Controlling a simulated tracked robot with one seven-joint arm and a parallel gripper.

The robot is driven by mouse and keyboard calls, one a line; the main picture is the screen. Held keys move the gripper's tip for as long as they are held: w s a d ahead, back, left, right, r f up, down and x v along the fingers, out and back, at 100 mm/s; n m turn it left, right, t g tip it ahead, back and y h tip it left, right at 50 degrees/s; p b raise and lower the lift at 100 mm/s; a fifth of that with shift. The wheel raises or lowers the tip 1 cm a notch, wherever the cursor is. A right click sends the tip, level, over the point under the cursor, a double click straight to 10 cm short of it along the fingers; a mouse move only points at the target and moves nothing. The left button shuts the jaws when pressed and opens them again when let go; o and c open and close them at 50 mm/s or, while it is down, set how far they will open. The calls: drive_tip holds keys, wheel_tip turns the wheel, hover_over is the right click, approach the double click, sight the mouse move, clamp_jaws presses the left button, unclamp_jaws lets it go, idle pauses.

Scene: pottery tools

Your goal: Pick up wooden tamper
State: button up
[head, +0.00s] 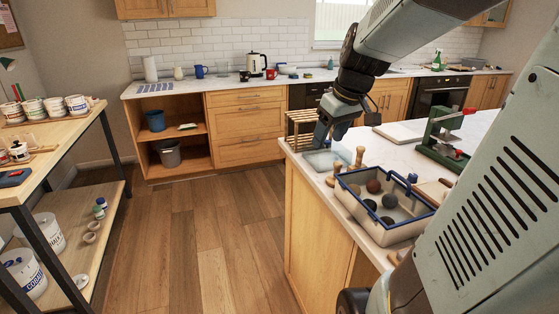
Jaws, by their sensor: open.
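My gripper (327,138) is over the near left corner of the white island counter, its fingers pointing down and apart, with nothing seen between them. Several small wooden tools are just below and to the right of it. One upright wooden piece (360,156) has a rounded top, and a paler wooden piece (342,153) is beside it, partly hidden. Another wooden handle (333,176) is near the counter's left edge. I cannot tell which of these is the wooden tamper. The gripper appears apart from them.
A blue-rimmed tray (352,189) with several dark balls stands close to the right of the tools. A wooden rack (300,122) is behind my gripper, and a green clamp-like device (441,140) stands farther right. A wooden shelf table (60,140) is at far left, with open floor between.

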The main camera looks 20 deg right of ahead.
sight(338, 168)
drive_tip(key=w+d+f+n+y, duration=0.1)
drive_tip(key=w+d+f, duration=0.25)
drive_tip(key=d, duration=0.35)
drive_tip(key=w+d+f+n, duration=0.2)
drive_tip(key=w+d+f, duration=0.1)
drive_tip(key=w+d, duration=0.3)
drive_tip(key=x, duration=0.7)
drive_tip(key=shift+s+d+f, duration=0.2)
drive_tip(key=shift+f, duration=0.3)
drive_tip(key=shift+s+x, duration=0.2)
drive_tip(key=shift+x, duration=2.65)
drive_tip(key=shift+c, duration=0.4)
clamp_jaws()
